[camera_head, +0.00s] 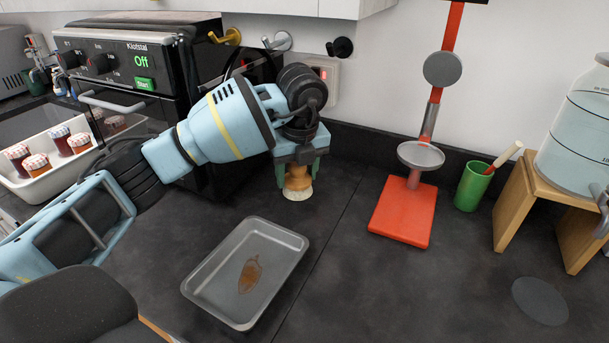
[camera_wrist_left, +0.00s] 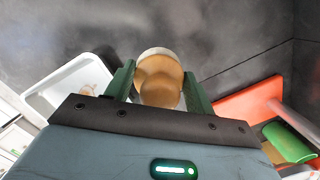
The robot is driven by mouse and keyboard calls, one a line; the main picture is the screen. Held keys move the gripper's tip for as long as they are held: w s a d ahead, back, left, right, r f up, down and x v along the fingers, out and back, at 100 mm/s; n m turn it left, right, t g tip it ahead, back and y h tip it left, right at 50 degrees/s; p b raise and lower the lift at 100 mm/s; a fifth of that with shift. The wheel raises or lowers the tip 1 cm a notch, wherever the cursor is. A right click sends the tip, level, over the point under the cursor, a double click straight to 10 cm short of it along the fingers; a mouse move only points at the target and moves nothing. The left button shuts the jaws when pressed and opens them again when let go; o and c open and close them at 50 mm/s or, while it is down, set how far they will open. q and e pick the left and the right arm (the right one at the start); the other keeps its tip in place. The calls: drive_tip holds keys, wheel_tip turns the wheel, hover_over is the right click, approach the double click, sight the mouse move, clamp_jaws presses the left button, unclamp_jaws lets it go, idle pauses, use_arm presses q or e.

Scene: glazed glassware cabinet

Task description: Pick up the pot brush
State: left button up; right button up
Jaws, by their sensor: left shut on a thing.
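The pot brush (camera_head: 298,184) has a round tan wooden body with pale bristles underneath. It stands upright on or just above the dark counter, beside the oven; I cannot tell whether the bristles touch the counter. My left gripper (camera_head: 298,172) reaches down over it from above and is shut on it, with one green finger on each side. In the left wrist view the brush's round wooden top (camera_wrist_left: 158,78) shows between the two green fingers (camera_wrist_left: 158,88). The gripper hides part of the brush in the head view. My right gripper is not in view.
A grey metal tray (camera_head: 213,284) with a brown stain lies in front of the brush. A red stand (camera_head: 403,211), green cup (camera_head: 472,188) and wooden stand (camera_head: 514,205) under a glass jar (camera_head: 580,135) are to the right. The oven (camera_head: 150,60) is behind left.

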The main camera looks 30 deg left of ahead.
use_arm(q)
drive_tip(key=s+a, duration=0.3)
drive_tip(key=s, duration=1.2)
drive_tip(key=shift+a+b, duration=0.15)
drive_tip(key=shift+b, duration=0.15)
